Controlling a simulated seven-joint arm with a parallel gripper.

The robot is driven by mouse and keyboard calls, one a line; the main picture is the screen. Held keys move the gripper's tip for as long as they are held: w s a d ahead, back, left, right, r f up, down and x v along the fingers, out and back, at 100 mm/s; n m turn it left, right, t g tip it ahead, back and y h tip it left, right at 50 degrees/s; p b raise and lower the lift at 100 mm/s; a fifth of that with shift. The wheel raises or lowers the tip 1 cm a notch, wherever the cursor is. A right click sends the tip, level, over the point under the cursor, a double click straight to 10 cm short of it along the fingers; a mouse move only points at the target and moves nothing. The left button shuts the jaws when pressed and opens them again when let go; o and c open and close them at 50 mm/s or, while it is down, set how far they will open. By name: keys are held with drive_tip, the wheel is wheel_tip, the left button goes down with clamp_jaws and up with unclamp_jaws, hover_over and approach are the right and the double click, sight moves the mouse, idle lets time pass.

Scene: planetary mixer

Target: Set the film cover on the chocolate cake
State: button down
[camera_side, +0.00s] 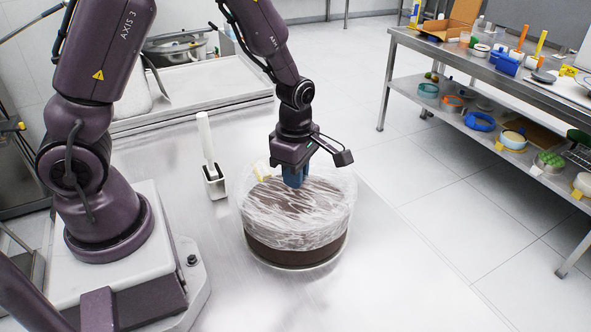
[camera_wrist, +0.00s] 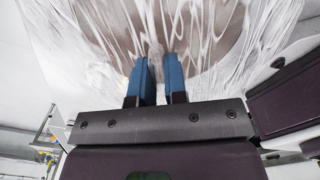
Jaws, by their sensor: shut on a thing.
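The chocolate cake (camera_side: 297,252) stands on the metal table, a dark brown round on a thin base. The clear, wrinkled film cover (camera_side: 305,226) is over its top and upper side, and the cake's lower side shows below the film's edge. My gripper (camera_side: 295,183) points down at the film's top with its blue fingers shut on the film cover. In the wrist view the fingers (camera_wrist: 157,66) are close together against the film (camera_wrist: 225,35), with brown showing through it. Whether the film rests fully on the cake cannot be told.
A pale yellow piece (camera_side: 262,173) shows at the film's back left. A steel shelf table (camera_side: 470,65) with many items stands at the right. The table in front of the cake is clear.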

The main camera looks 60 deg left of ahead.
drive_tip(key=shift+f, duration=2.6)
idle(1.3)
drive_tip(key=c, duration=1.1)
unclamp_jaws()
wheel_tip(320, 180, up, 13)
